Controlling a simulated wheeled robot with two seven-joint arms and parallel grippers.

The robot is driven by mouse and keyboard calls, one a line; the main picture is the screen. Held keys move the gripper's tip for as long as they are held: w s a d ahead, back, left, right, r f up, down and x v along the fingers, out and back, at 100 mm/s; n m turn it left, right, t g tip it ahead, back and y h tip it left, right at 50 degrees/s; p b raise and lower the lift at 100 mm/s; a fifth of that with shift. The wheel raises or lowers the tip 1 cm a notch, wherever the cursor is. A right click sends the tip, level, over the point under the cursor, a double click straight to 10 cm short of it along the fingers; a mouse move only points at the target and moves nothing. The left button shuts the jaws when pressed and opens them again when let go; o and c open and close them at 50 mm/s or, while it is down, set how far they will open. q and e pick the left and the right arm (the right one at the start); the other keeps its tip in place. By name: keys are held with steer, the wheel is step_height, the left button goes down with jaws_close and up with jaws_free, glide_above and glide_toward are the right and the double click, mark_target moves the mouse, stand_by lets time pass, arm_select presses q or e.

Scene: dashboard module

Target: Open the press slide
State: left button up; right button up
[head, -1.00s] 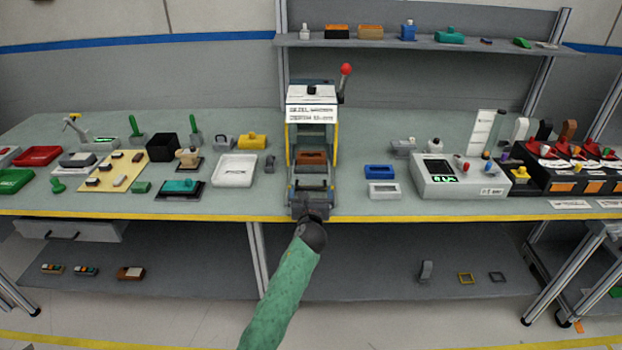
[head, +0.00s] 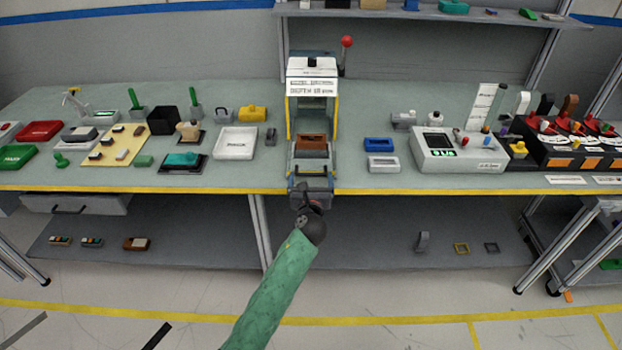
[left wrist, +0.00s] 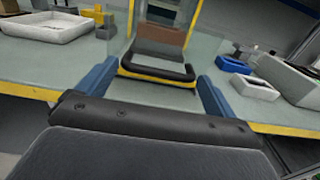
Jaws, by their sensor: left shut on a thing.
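The press (head: 312,68) stands mid-table, with a white top, yellow side frame and a red-knobbed lever (head: 345,42). Its slide (head: 312,170) sticks out toward the table's front edge and carries a brown block (head: 312,142). The exact finger contact is hard to see. My right gripper is not in view.
A white tray (head: 236,143) is left of the press. Blue (head: 378,144) and white (head: 382,163) small frames lie to its right, before a grey device (head: 455,152) with a screen. A drawer (head: 75,204) hangs under the table at left. The floor in front is clear.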

arm_select(q)
steer(key=o, duration=1.1)
steer(key=shift+c, duration=0.2)
steer(key=s+b, duration=0.2)
steer(key=s, duration=0.6)
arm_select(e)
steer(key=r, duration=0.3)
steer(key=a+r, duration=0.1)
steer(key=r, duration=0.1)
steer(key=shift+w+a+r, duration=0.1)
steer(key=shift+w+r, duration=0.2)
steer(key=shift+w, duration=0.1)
arm_select(q)
steer(key=shift+w, duration=0.1)
